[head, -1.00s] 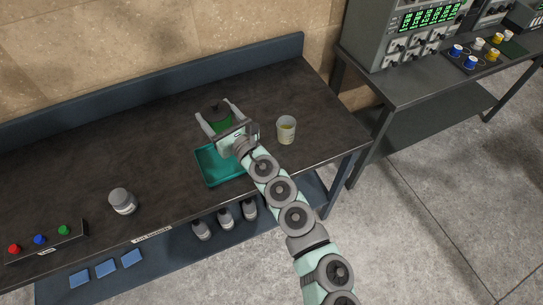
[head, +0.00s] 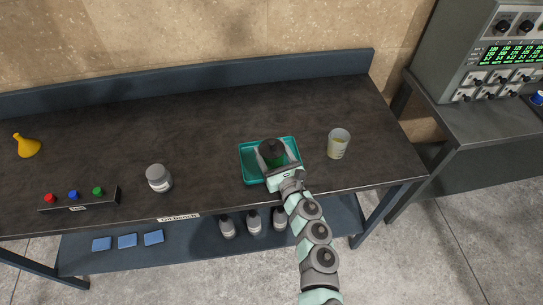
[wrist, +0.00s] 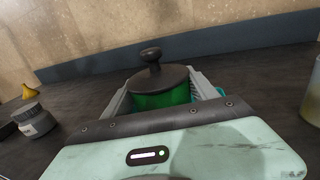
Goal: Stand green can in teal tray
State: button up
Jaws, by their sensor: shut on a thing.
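The green can (head: 272,152) has a dark lid with a round knob. It appears upright over the middle of the teal tray (head: 249,173) in the head view. My gripper (head: 273,160) is shut on the can, one finger on each side. In the wrist view, the can (wrist: 160,99) sits upright between the fingers of my gripper (wrist: 160,92), its lower part hidden behind the gripper body. A bit of teal tray shows to the right of the can there. I cannot tell whether the can's base touches the tray floor.
A beaker with yellowish liquid (head: 338,143) stands close to the right of the tray. A grey jar (head: 158,178), a button box (head: 79,199) and a yellow flask (head: 26,146) are to the left. The bench behind the tray is clear.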

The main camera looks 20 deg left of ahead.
jog(key=shift+f, duration=1.35)
jog(key=shift+f+b, duration=0.15)
jog(key=shift+b, duration=0.2)
jog(key=o, duration=1.6)
jog(key=shift+o, duration=0.2)
